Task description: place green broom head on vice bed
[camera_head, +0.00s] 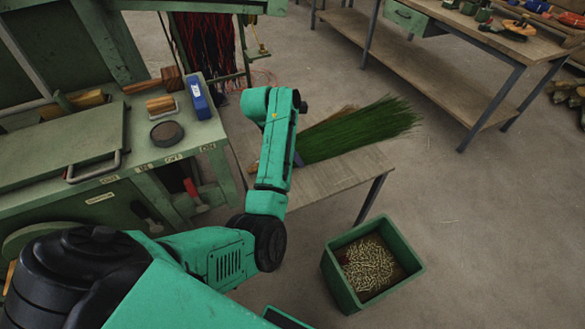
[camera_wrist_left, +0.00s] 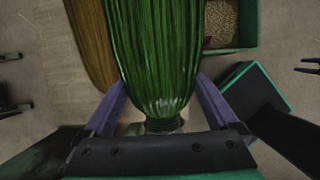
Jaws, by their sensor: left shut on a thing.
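The green broom head (camera_head: 362,130) is a long bundle of green bristles pointing right over the low wooden table. My left gripper (camera_head: 294,160) is at its narrow end, with the fingers mostly hidden by my arm. In the left wrist view the purple fingers of my left gripper (camera_wrist_left: 160,112) lie on both sides of the neck of the green broom head (camera_wrist_left: 158,50). The bristles point away from the gripper. A green machine with a flat bed (camera_head: 70,143) stands at the left; I cannot tell whether it is the vice bed.
A tan bristle bundle (camera_wrist_left: 92,45) lies beside the green one over the low table (camera_head: 340,172). A green bin (camera_head: 335,277) with small pale pieces stands on the floor. A hammer, a blue box (camera_head: 198,97) and a round dark puck (camera_head: 167,132) sit on the green machine.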

